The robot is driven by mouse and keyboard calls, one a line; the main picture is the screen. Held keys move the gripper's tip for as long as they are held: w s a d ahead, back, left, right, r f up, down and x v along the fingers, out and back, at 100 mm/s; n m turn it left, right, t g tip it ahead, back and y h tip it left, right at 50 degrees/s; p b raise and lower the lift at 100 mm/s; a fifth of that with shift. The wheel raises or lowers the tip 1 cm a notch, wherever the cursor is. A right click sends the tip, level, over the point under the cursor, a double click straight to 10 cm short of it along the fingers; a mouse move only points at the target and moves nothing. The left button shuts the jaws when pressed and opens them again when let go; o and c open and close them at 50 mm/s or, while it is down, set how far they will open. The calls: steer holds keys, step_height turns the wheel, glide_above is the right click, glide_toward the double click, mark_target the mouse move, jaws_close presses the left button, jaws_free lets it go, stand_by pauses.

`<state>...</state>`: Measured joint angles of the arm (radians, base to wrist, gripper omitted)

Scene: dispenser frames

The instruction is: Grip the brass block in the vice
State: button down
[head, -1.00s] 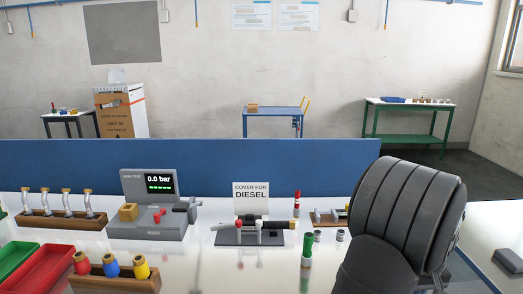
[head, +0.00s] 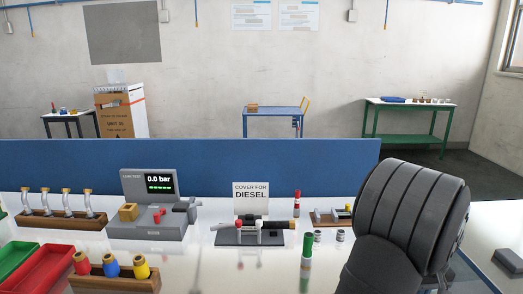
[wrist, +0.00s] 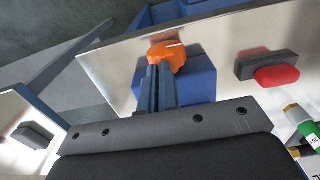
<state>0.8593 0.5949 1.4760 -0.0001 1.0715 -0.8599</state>
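A brass-coloured block (head: 128,212) sits on the left of the grey leak tester (head: 150,228) in the head view; I cannot tell whether it is the task's block. In the wrist view a blue block-shaped body (wrist: 202,82) stands on the pale table top, possibly the vice. A rounded orange piece (wrist: 166,57) shows at its upper left, and I cannot tell what it is. Two narrow blue-grey bars, seemingly my gripper (wrist: 157,76), run close together up to the orange piece. Whether they hold it is unclear. My gripper is out of the head view.
My dark arm covers the head view's right side. On the bench stand a rack of colored bottles (head: 115,280), red tray (head: 45,270), "DIESEL" sign (head: 251,197) and green-topped tube (head: 307,245).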

steer(key=shift+d+f, duration=0.1)
steer(key=shift+d, duration=0.25)
stand_by(0.5)
stand_by(0.3)
steer(key=shift+r, duration=0.85)
steer(key=shift+a, duration=0.15)
steer(key=shift+a, duration=1.15)
steer(key=shift+f, duration=0.85)
